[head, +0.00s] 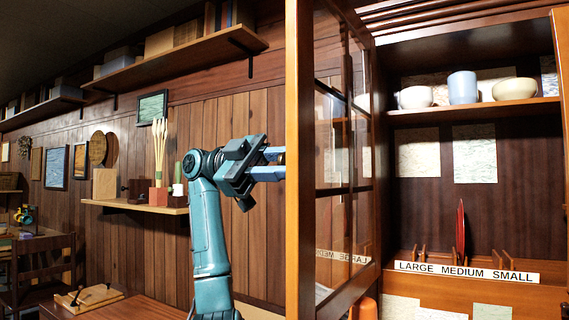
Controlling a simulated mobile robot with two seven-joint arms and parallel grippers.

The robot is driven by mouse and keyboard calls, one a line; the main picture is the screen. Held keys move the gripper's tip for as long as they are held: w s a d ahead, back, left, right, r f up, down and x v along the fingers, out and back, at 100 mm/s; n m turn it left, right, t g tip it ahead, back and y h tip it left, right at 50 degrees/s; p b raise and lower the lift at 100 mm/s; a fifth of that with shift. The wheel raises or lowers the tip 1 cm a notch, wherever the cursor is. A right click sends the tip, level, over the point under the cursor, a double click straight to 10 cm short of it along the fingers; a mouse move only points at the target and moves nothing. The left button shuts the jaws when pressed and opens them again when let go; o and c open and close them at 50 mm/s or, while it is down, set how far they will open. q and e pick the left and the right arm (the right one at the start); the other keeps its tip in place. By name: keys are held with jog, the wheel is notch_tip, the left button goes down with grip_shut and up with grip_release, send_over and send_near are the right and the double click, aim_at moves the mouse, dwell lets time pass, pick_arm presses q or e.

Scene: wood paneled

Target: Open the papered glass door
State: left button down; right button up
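The glass door (301,120) stands swung out toward me from the cabinet, seen steeply from the side. It has a wooden frame, dark bars and several panes, with pale paper-like patches showing in the glass. The cabinet interior (480,215) is exposed to its right. My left gripper (275,164) is at the left of the door's near edge, pointing right. Its two light blue fingers are apart, with a gap between them. Their tips reach the door's edge and are hidden behind it, so I cannot tell whether they touch it. My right gripper is not in view.
Inside the cabinet, bowls and a cup stand on a shelf (475,110). Below, a red upright item (461,230) stands in a rack behind a size label (466,271). A wall shelf (135,205) with utensils is behind my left arm. A table is at lower left.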

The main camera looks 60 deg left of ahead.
pick_arm(q)
jog(key=c, duration=1.1)
grip_release()
jog(key=v, duration=1.3)
jog(key=shift+s, duration=0.1)
